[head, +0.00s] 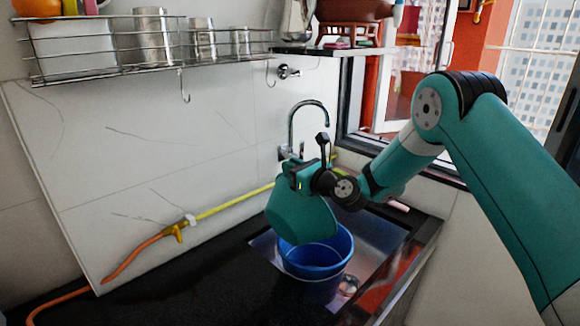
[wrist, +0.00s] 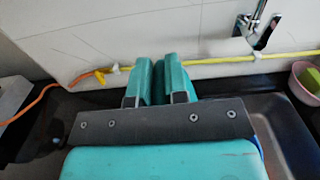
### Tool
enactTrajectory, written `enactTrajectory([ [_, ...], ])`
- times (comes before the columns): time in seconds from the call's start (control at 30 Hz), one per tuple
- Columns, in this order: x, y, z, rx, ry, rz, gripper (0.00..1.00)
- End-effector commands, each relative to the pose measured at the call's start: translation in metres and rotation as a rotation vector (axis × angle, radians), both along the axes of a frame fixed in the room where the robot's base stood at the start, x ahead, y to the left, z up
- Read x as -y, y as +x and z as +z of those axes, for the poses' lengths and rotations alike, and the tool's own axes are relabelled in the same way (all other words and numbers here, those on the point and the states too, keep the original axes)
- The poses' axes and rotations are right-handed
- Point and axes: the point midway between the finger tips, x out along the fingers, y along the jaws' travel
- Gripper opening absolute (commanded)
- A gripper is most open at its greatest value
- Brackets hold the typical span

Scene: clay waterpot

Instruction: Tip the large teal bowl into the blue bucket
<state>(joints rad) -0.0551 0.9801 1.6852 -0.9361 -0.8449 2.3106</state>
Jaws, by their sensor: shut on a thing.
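The large teal bowl (head: 300,218) hangs in my gripper (head: 300,172), steeply tilted, its outer side facing the head camera. It is above the blue bucket (head: 318,262) and covers the left part of its mouth in that view. The bucket stands upright in the sink. In the wrist view my gripper (wrist: 159,80) has its two fingers on either side of a teal edge, with the rest of the bowl hidden behind the gripper body. What the bowl holds is not visible. I cannot tell whether bowl and bucket touch.
A chrome tap (head: 308,112) rises behind the bowl. A yellow hose (head: 235,203) runs along the white wall. A wire rack (head: 150,52) and a shelf hang above.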

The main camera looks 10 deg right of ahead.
Motion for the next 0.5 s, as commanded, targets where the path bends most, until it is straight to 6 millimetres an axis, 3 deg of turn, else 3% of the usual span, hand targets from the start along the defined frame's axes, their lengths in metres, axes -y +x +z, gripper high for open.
enactTrajectory([
  [0.5, 0.008, 0.0058, 0.0039, -0.021, 0.032, 0.0, 0.0],
])
